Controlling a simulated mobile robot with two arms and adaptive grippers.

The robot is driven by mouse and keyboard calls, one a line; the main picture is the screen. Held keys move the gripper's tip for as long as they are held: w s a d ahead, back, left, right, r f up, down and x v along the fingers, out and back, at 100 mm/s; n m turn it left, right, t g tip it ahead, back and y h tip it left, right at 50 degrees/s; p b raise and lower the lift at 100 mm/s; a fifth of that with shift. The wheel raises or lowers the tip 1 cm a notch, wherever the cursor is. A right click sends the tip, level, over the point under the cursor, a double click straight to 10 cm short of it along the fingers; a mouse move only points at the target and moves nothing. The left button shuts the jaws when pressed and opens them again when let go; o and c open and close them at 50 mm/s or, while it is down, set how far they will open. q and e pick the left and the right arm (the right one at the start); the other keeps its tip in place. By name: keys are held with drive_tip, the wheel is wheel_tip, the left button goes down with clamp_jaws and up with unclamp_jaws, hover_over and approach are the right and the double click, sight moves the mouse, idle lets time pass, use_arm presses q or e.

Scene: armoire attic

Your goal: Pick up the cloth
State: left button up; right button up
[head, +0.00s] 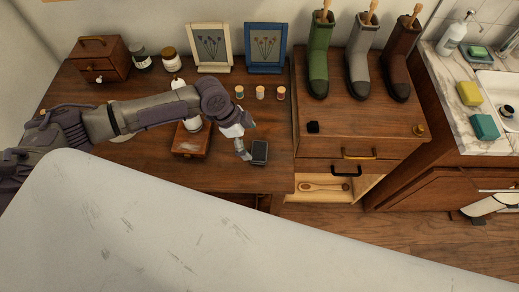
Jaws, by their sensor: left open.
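I cannot pick out a cloth with certainty. A small dark grey, flat-topped item (259,152) lies near the front edge of the wooden table (225,178); it could be a folded cloth, but it is too small to tell. My left gripper (244,150) reaches in from the left and points down just left of this item, close to it. It is open, with nothing visible between its fingers. Whether it touches the item is unclear. My right gripper is not in view.
Small spools (260,93) and two frames (211,48) are behind. A cabinet with boots (318,60) and an open drawer (335,187) is right. A pale surface fills the foreground.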

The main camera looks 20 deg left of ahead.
sight(259, 150)
use_arm(q)
drive_tip(key=x, duration=0.3)
drive_tip(key=shift+w+d+p, duration=0.15)
drive_tip(key=shift+p, duration=0.25)
drive_tip(key=x, duration=0.3)
drive_tip(key=shift+w+d+f+p, duration=0.15)
drive_tip(key=shift+f+p, duration=0.1)
drive_tip(key=shift+p, duration=0.05)
drive_tip(key=shift+f, duration=0.15)
drive_tip(key=c, duration=1)
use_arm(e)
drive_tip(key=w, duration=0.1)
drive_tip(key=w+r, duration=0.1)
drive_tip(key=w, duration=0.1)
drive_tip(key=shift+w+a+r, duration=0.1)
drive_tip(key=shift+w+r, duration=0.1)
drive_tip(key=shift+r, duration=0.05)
